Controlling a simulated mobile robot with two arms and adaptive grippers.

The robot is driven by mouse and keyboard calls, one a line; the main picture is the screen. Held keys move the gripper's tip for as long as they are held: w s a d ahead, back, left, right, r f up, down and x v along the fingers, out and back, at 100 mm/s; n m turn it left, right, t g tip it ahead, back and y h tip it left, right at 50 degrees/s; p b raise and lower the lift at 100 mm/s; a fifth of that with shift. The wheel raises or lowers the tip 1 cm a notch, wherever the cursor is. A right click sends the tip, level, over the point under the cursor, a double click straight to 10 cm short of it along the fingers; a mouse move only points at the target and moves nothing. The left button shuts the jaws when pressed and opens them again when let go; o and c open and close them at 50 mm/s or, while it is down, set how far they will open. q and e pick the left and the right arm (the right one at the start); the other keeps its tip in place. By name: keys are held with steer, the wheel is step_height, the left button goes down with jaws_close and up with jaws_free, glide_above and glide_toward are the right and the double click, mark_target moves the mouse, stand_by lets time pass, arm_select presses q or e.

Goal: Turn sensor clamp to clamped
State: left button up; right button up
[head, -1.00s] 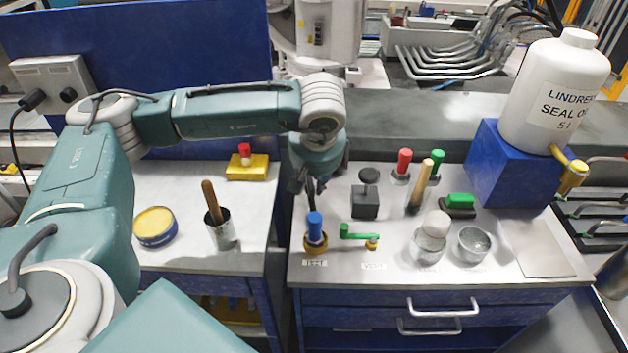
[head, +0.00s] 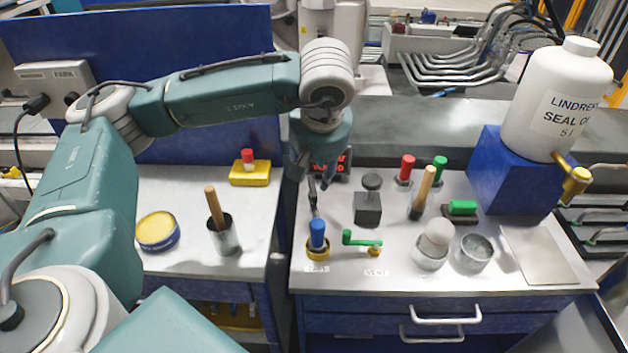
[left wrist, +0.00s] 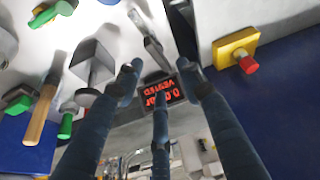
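A slim grey metal lever (head: 314,200), which looks like the sensor clamp, stands on the bench behind the blue-capped knob (head: 317,235). In the left wrist view the lever (left wrist: 148,38) is at the top centre, beyond the fingers. Its exact setting is hard to tell. My left gripper (head: 322,182) hangs just behind and above the lever, with no contact visible. In the left wrist view its three dark fingers (left wrist: 165,75) are spread with nothing between them. My right gripper is not in view.
A red-lit display (head: 343,163) is partly hidden behind my left gripper. A dark block with a round knob (head: 368,208) and a green lever (head: 362,240) stand to the right. A yellow box with a red button (head: 249,174) is on the left bench, across a gap.

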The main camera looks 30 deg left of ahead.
arm_select(q)
steer(key=v, duration=0.5)
steer(key=shift+f, duration=0.15)
stand_by(0.3)
